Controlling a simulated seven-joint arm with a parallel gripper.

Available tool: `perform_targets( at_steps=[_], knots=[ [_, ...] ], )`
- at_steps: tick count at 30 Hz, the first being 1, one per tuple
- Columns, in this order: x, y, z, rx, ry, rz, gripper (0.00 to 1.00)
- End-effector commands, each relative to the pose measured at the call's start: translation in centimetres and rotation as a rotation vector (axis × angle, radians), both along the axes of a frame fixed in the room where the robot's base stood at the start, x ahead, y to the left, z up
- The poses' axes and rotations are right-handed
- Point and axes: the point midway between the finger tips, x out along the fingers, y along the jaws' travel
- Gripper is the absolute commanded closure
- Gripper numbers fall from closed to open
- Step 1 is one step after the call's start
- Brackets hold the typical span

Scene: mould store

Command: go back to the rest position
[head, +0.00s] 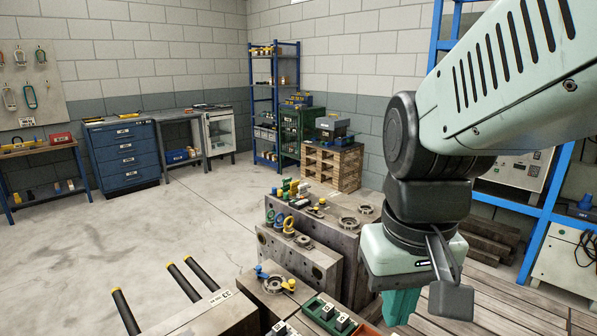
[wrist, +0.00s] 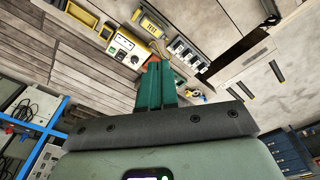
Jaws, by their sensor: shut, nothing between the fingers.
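My gripper (head: 400,306) hangs at the lower right of the head view, below the pale green arm. Its teal fingers point down beside the mould blocks (head: 325,268), to their right. In the wrist view my gripper (wrist: 155,68) shows its two green fingers side by side and shut, with nothing held. Something orange shows just beyond the fingertips; I cannot tell whether it is apart from them.
A green tray (head: 330,315) with labelled pieces lies left of my gripper. Eye bolts (head: 289,226) and round fittings sit on the blocks. A yellow box with a white panel (wrist: 126,46) is near the fingers in the wrist view. Blue racking (head: 548,215) stands at right; open floor lies left.

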Motion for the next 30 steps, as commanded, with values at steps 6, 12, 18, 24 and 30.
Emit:
perform_targets(
  at_steps=[6,12,18,24,30],
  knots=[
    [4.6,-3.7,-4.6,-0.033,0.113,-0.071,1.0],
    [9.0,-9.1,-9.8,-0.053,0.126,-0.17,1.0],
    [11.8,-14.6,-16.2,-0.033,0.118,-0.262,1.0],
    [12.9,-18.2,-21.3,0.005,0.101,-0.329,1.0],
    [13.2,-19.5,-23.6,0.025,0.088,-0.357,1.0]
  ],
)
